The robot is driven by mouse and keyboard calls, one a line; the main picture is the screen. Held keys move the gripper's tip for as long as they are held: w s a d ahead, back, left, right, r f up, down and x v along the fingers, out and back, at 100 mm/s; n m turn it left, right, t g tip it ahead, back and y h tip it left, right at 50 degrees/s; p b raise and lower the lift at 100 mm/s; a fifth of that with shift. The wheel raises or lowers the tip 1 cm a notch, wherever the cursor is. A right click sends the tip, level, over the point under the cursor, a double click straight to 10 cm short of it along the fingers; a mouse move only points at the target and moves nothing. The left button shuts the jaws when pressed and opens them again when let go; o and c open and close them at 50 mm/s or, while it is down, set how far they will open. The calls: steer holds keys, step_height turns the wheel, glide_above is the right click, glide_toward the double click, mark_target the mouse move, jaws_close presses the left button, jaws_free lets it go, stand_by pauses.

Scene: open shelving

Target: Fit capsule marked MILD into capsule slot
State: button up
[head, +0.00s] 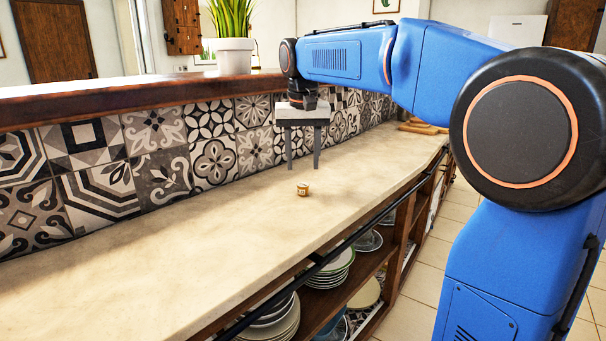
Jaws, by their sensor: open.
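A small tan capsule (303,189) with a dark band or marking sits on the pale countertop, near its middle. The marking is too small to read. My gripper (304,167) points down above and behind the capsule in the picture, with its two dark fingers spread apart. Nothing is between the fingers, and the capsule appears apart from them. No capsule slot can be made out in this view.
The countertop (180,255) is mostly clear. A patterned tile wall and a wooden ledge (130,97) with a potted plant (234,55) run along the back. Wooden boards (424,128) lie at the far end. Plates (330,270) sit on open shelves below.

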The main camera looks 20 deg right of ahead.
steer(key=r, duration=0.5)
steer(key=shift+s+a+r, duration=0.15)
steer(key=shift+s+r, duration=0.15)
steer(key=shift+s, duration=0.1)
steer(key=shift+s, duration=0.1)
